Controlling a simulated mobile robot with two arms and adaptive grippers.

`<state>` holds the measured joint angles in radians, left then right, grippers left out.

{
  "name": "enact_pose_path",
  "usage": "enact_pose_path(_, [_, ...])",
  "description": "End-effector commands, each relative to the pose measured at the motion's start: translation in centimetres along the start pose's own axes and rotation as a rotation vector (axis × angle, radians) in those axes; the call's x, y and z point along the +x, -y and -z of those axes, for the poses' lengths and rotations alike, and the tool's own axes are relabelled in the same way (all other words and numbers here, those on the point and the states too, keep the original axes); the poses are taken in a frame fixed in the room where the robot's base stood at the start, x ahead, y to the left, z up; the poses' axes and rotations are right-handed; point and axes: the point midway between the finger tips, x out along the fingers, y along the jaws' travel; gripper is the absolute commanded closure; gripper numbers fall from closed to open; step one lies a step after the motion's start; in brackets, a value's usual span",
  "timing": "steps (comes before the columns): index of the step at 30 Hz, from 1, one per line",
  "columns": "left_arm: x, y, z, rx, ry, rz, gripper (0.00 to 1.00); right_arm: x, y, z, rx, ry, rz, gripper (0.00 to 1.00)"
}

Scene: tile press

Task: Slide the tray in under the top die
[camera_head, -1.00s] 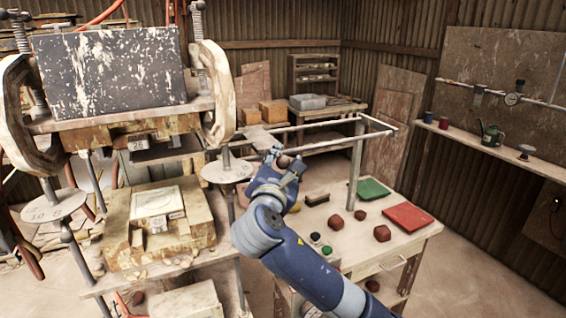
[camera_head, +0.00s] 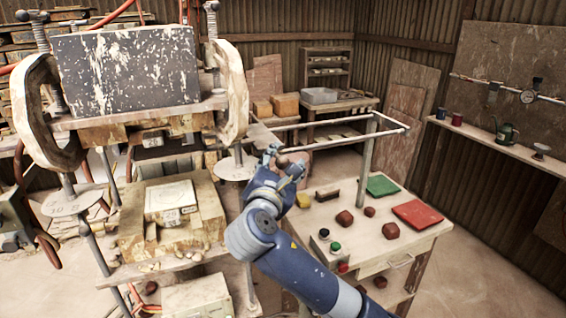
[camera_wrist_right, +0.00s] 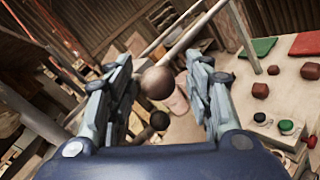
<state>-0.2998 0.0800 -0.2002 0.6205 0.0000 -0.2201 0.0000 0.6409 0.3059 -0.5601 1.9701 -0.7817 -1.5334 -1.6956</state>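The press stands at the left, with a top die (camera_head: 153,133) under its dark speckled block. Below it, a lower die (camera_head: 205,200) holds a pale square piece (camera_head: 170,202). A flat plate, likely the tray (camera_head: 262,136), lies right of the press at the left end of the rails (camera_head: 340,146); it is partly hidden. My right gripper (camera_head: 277,158) is at this plate's near side. In the right wrist view my right gripper (camera_wrist_right: 160,80) is open, with a brown round knob (camera_wrist_right: 157,83) between its fingers and gaps on both sides. My left gripper is out of view.
A bench right of my arm carries red blocks (camera_head: 391,230), a green board (camera_head: 382,186), a red board (camera_head: 417,214) and a button box (camera_head: 325,243). A post (camera_head: 367,160) holds up the rails' right end. The press's right column (camera_head: 238,155) is close to my gripper.

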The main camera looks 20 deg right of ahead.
Motion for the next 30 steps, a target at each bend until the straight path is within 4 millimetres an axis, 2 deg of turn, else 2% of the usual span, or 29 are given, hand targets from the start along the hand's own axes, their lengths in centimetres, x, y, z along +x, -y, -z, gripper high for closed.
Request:
enact_pose_path(6, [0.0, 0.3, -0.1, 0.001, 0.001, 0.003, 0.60, -0.1, -0.1, -0.1, 0.002, 0.001, -0.003, 0.53])
enact_pose_path(10, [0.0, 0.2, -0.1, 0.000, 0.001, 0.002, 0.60, -1.2, -0.2, 0.0, 0.003, -0.001, -0.004, 0.53])
enact_pose_path(21, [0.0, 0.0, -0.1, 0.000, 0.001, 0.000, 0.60, -8.7, -0.1, 0.0, 0.004, -0.003, -0.004, 0.53])
enact_pose_path(25, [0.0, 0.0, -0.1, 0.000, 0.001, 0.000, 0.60, -10.6, 0.0, 0.1, 0.002, -0.002, -0.002, 0.53])
enact_pose_path(30, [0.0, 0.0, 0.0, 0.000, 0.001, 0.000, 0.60, -11.8, 0.0, 0.0, 0.001, 0.000, -0.001, 0.53])
